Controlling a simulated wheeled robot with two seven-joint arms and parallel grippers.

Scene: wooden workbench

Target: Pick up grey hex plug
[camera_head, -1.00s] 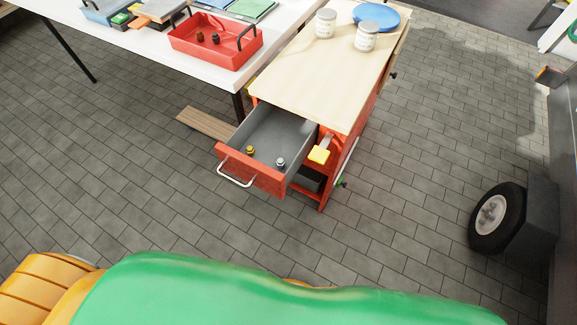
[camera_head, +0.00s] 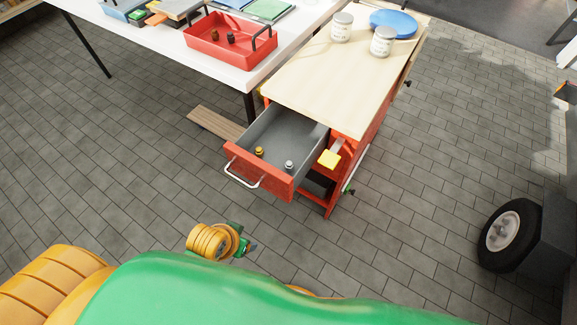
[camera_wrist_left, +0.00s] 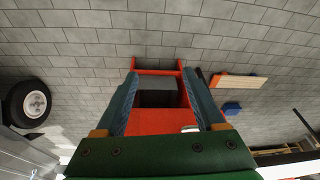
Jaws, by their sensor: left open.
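The grey hex plug (camera_head: 289,165) stands in the open grey-lined drawer (camera_head: 283,133), toward its front right. A gold plug (camera_head: 259,151) stands to its left in the same drawer. My left gripper (camera_head: 247,247) shows small and partly hidden in the head view, in front of and below the drawer, well apart from the plug. In the left wrist view its two blue-grey fingers (camera_wrist_left: 163,78) are spread apart with nothing held between them. A red and grey structure shows beyond them; I cannot make out the plug there. My right gripper is not in view.
The drawer's red front has a metal handle (camera_head: 243,173). The wooden bench top (camera_head: 330,80) holds two white jars and a blue plate (camera_head: 393,22). A red tray (camera_head: 231,40) with dark pieces sits on the white table. A yellow block (camera_head: 329,159) sits right of the drawer.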

